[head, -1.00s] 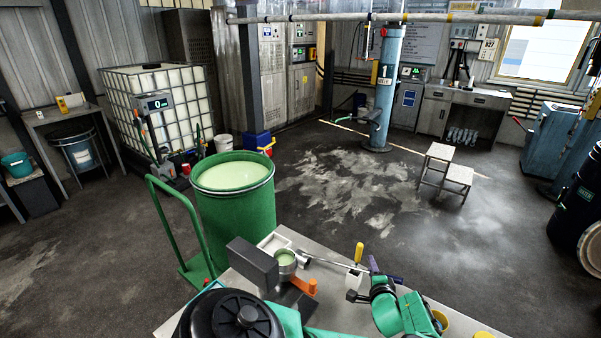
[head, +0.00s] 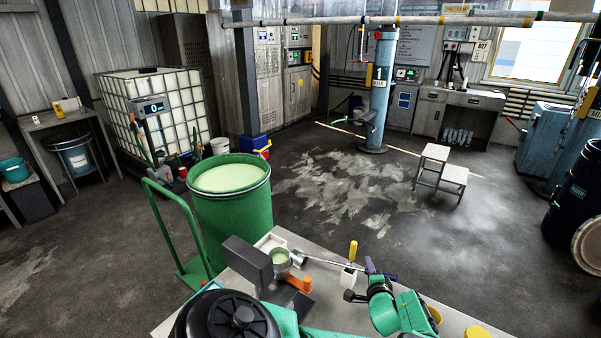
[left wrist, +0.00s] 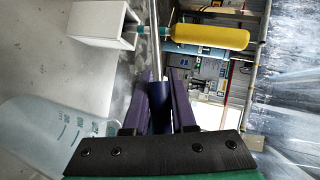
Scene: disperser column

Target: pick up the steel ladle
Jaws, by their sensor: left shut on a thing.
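The steel ladle's thin shaft (head: 325,260) runs across the grey table, near a metal cup of pale green liquid (head: 280,257) at its left end. I cannot tell whether that cup is the ladle's bowl. My left gripper (head: 370,268), with purple fingers, is at the shaft's right end. In the left wrist view, its fingers (left wrist: 160,98) are shut on the ladle's dark blue handle (left wrist: 159,108), with the steel shaft (left wrist: 155,45) running up beyond them. I cannot tell whether the ladle is lifted.
A white holder (head: 348,277) with a yellow-handled tool (head: 353,250) stands close to the left gripper. A clear marked vessel (left wrist: 55,137) is beside it. A dark block (head: 248,262) and orange piece (head: 299,283) are left. A green drum (head: 232,215) stands behind the table.

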